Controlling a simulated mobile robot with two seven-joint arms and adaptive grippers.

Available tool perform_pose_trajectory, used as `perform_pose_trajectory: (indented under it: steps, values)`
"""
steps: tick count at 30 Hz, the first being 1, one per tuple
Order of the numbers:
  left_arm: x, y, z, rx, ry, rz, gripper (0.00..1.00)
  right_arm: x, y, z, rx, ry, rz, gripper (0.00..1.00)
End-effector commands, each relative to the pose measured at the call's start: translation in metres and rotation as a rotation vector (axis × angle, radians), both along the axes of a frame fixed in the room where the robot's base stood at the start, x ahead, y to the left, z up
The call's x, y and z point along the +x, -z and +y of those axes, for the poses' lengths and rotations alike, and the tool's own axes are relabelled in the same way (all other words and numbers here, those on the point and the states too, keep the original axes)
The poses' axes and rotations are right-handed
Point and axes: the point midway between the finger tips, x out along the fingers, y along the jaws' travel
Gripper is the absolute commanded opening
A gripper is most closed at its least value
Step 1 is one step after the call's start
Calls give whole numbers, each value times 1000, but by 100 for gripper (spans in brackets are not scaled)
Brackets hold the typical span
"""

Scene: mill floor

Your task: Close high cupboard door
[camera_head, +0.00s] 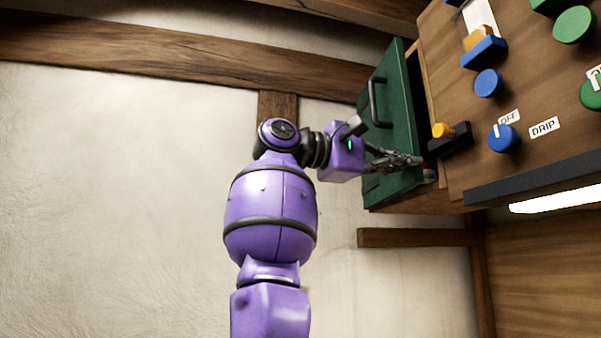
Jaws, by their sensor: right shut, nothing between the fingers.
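The cupboard door (395,130) is a dark green panel with a black bar handle (374,102) at the right of centre. It stands partly open. A dark gap shows between its right edge and the wooden cupboard body. My right gripper (418,160), at the end of the purple arm, is shut and empty. It overlaps the lower part of the door, with its fingertips near the door's right edge. I cannot tell whether they touch the door. My left gripper is out of view.
To the right is a wooden panel (450,85) with blue and green knobs, a yellow-tipped black lever (450,136) and labels "OFF" and "DRIP". A dark bar with a bright light (555,200) lies below it. Wooden beams (150,65) cross the pale wall.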

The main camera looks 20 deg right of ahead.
Motion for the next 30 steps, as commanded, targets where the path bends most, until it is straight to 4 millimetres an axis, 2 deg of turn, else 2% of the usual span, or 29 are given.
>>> perform_pose_trajectory:
  steps: [12, 30]
  values:
    - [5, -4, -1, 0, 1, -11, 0, -3, 0, -20, 1, 4, 0, 0]
    - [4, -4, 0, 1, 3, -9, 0, -3, 0, -21, 0, 4, 0, 0]
